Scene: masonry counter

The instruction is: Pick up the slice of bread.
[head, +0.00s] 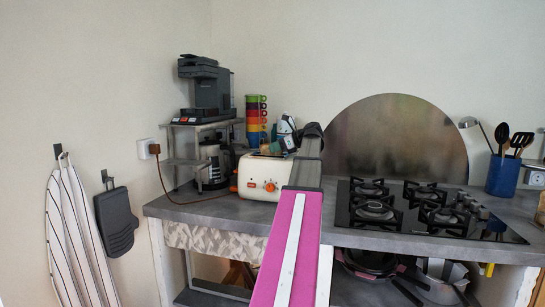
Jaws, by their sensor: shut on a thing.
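My arm reaches forward over the counter, and my gripper (281,145) is at the top of the cream toaster (258,180), at its right side. A small brown patch, which looks like the slice of bread (271,148), shows at the gripper's tip, just above the toaster. My gripper is shut on the slice. The fingers are small and dark here, and most of the slice is hidden. I cannot tell whether its lower edge is still in the toaster slot.
A coffee machine (208,88) on a metal rack and stacked coloured cups (255,115) stand behind the toaster. A black gas hob (425,212) lies to the right, with a blue utensil pot (502,176) beyond.

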